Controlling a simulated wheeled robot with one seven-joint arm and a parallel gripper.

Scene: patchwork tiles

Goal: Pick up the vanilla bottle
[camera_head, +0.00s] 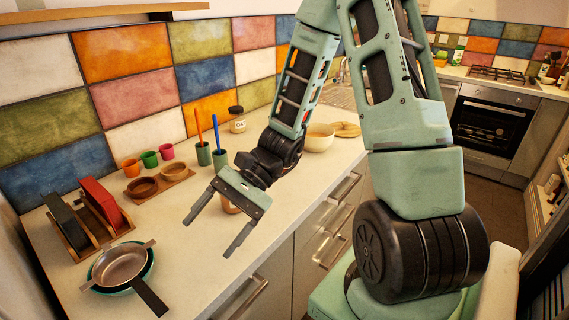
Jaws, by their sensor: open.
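My gripper (207,239) is open and empty, its two fingers spread wide above the near part of the counter and pointing down and left. A small amber-brown object (231,208) stands on the counter just behind the gripper, mostly hidden by the gripper's body. It may be the vanilla bottle, but no label shows. A pale jar with a black lid and a label (237,124) stands farther back by the wall; its label is too small to read.
On the counter (207,285) are a pan (118,265), a rack with books or boards (102,202), small coloured cups (150,159), brown bowls on a board (175,174), green holders with utensils (204,154) and a cream bowl (320,137). The front edge drops to drawers.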

